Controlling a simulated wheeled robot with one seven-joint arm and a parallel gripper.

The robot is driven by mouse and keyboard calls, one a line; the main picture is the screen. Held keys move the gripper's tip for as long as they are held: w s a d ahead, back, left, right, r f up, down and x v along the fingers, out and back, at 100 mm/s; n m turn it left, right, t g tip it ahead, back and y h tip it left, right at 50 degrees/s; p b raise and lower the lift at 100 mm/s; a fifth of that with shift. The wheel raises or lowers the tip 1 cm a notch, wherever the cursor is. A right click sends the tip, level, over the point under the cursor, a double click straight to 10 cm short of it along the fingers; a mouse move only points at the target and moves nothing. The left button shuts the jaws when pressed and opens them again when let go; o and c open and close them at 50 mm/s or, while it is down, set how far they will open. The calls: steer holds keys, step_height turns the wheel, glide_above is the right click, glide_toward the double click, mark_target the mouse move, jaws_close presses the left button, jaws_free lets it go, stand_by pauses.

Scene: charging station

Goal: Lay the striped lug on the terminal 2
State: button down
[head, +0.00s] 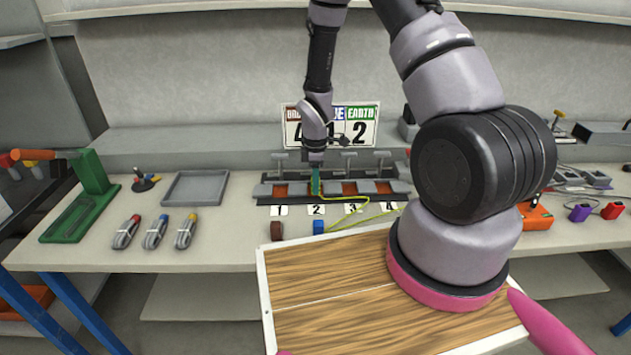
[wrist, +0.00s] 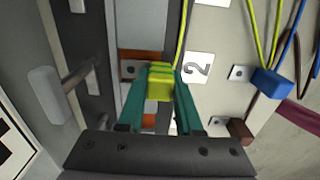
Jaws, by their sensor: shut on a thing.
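My gripper (head: 316,191) is over the terminal block, its teal fingers shut on the yellow-green striped lug (wrist: 160,82) in the wrist view. A yellow-green wire (head: 345,222) runs from it to the right in the head view. The label 2 (wrist: 197,67) lies just right of the lug in the wrist view and below the gripper in the head view (head: 317,210). Copper-coloured metal of the terminal 2 (wrist: 141,56) shows beside and beyond the lug. The fingers partly hide this terminal. I cannot tell whether the lug touches it.
Labels 1 (head: 279,210), 3 (head: 352,208) and 4 (head: 388,206) mark the neighbouring terminals. Clamp handles (wrist: 62,90) stand up behind the block. A blue end (head: 319,227) and a brown end (head: 277,230) lie at the bench's front edge. A sign (head: 358,132) stands behind.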

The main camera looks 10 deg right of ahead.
steer(key=shift+f, duration=0.65)
steer(key=c, duration=0.5)
jaws_free()
step_height(320, 180, up, 11)
steer(key=shift+f, duration=0.1)
